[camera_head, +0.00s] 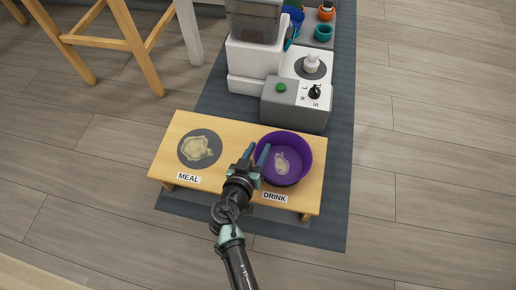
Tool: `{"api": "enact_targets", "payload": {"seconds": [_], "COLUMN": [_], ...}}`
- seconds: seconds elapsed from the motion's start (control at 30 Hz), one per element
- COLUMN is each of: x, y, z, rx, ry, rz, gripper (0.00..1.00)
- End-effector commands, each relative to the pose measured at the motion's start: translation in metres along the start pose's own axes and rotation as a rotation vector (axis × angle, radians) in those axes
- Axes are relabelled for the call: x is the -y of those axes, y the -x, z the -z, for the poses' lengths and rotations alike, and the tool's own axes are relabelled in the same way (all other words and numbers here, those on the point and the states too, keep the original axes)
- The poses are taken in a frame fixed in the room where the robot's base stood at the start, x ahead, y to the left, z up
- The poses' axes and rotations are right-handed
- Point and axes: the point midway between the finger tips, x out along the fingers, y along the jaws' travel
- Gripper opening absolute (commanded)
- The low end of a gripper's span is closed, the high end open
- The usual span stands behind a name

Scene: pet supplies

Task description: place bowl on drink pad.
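A round purple bowl (297,168) is on the right part of a small wooden stand, behind the DRINK label (275,197). A pale patch (281,163) shows inside it. No drink pad shows; whatever lies under the bowl is hidden. I cannot tell whether the bowl rests fully on the surface. My gripper (257,152) is at the bowl's left rim, with its two fingers apart. One finger is outside the bowl and the other overlaps its inside. Contact with the wall cannot be made out.
A round grey pad (200,149) with a pale patch lies behind the MEAL label (189,178) on the wooden stand (170,145). A grey and white dispenser (297,101) with knobs stands just behind. A wooden stool (95,42) is at back left. Floor at right is clear.

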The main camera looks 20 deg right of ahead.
Motion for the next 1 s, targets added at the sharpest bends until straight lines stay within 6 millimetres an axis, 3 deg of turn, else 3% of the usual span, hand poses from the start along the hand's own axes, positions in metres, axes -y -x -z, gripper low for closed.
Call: {"api": "enact_targets", "payload": {"seconds": [0.17,0.5,0.7,1.0], "x": [-0.001,-0.001,-0.001,-0.001], "y": [0.007,0.080,0.111,0.122], "z": [0.005,0.006,0.005,0.003], "rx": [0.001,0.001,0.001,0.000], "ry": [0.002,0.003,0.002,0.000], "rz": [0.002,0.003,0.002,0.000], "gripper": [0.40,0.40,0.40,0.40]}}
